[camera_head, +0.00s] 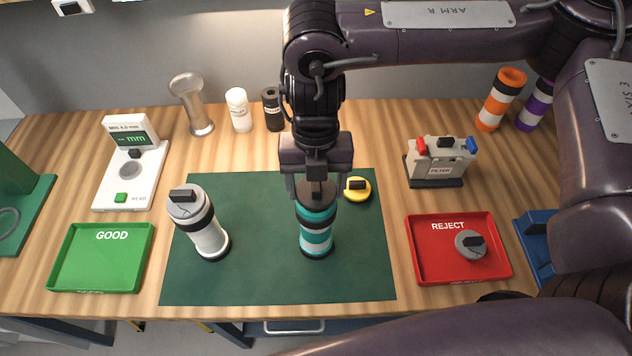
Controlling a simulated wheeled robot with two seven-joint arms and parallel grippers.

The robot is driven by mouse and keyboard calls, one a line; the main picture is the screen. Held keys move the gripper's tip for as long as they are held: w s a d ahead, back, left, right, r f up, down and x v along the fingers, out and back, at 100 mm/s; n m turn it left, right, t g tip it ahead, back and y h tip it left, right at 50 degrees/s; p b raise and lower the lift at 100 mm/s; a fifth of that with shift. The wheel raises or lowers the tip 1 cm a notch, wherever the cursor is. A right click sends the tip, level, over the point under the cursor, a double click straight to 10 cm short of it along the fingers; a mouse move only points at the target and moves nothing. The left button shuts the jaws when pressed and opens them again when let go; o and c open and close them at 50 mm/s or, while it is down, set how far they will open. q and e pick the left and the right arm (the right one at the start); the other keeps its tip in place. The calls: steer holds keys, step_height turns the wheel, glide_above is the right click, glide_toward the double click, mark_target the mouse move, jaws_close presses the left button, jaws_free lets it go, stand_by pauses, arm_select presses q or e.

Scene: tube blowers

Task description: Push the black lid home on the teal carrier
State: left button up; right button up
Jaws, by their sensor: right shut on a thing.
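The teal carrier (317,236), a tube with teal and white bands and a dark base, stands upright on the green mat (270,283). The black lid (316,192) is at its top end, between the fingers of my right gripper (316,189). That gripper points down from above and is shut on the lid. The fingers partly hide the lid's sides and handle, and I cannot tell whether a gap remains between lid and tube. My left gripper is not in view.
A yellow lid (358,189) lies close right of the gripper. A white carrier (209,238) with a grey lid stands left. A red reject tray (419,272) holds a grey lid (470,244); the green tray (97,265) is empty.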

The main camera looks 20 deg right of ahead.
steer(key=shift+f, duration=0.7)
stand_by(0.6)
steer(key=shift+s, duration=0.1)
steer(key=o, duration=1.1)
steer(key=shift+c, duration=0.2)
steer(key=shift+w+d+r+b, duration=0.1)
steer(key=shift+w+r+b, duration=0.1)
steer(key=shift+r, duration=1.1)
steer(key=shift+w+r+b, duration=0.15)
steer(key=shift+r+b, duration=0.05)
steer(key=shift+r, duration=1.15)
steer(key=shift+w+d+r+b, duration=0.1)
steer(key=shift+w+r+b, duration=0.1)
steer(key=shift+r, duration=1.1)
steer(key=shift+s+a, duration=0.1)
